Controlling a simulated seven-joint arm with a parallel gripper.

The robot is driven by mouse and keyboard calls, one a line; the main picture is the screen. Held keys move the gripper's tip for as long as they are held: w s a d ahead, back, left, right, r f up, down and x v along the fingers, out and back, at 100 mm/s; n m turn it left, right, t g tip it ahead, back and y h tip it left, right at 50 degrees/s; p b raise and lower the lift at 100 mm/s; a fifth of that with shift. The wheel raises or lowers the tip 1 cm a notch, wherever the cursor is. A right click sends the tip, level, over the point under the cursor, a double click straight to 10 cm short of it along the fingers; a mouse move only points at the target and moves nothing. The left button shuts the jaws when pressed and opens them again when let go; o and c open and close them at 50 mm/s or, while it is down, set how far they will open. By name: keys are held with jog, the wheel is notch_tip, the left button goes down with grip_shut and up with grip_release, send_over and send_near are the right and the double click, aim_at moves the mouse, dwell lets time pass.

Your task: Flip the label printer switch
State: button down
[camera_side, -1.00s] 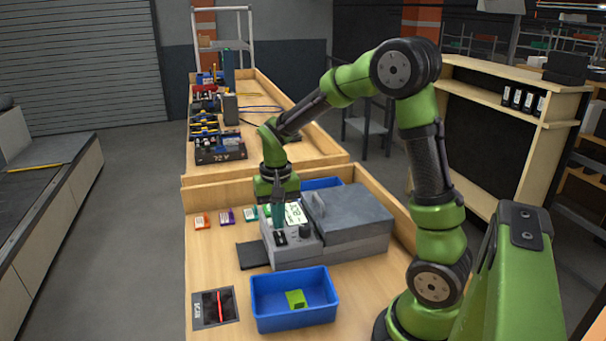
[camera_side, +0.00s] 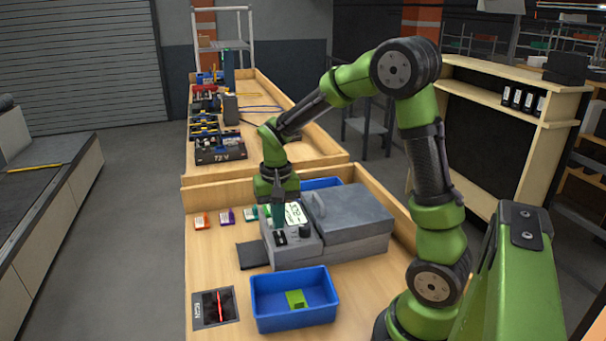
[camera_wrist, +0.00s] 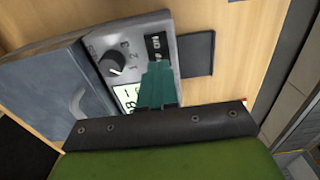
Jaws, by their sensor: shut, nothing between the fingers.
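The grey label printer (camera_side: 338,226) stands on the wooden bench, with a control panel at its left end. The panel carries a dark switch (camera_side: 281,239), a round knob (camera_side: 305,230) and a lit display (camera_side: 295,213). In the wrist view the fingers (camera_wrist: 156,70) partly cover the panel. I cannot tell whether they touch the switch or which way it is set.
A blue bin (camera_side: 293,300) with a green block (camera_side: 295,299) stands in front of the printer. A scan pad (camera_side: 213,308) lies left of it. Small coloured cartons (camera_side: 225,215) sit behind left. Another blue bin (camera_side: 322,183) stands behind the printer.

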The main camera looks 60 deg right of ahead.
aim_at(279, 239)
jog(key=shift+f, duration=0.95)
dwell(0.4)
jog(key=shift+r, duration=3.5)
jog(key=shift+w, duration=0.1)
jog(key=shift+s+a+f+n+t, duration=0.1)
jog(key=shift+s+a+n+t, duration=0.35)
jog(key=shift+s+a, duration=0.3)
jog(key=s+a+r+n+t+y, duration=0.2)
jog(key=s+a+r+n+t, duration=0.2)
jog(key=s+a+r+t, duration=0.2)
jog(key=shift+s+a+r, duration=0.95)
jog(key=shift+s+a, duration=1.3)
jog(key=shift+a, duration=0.2)
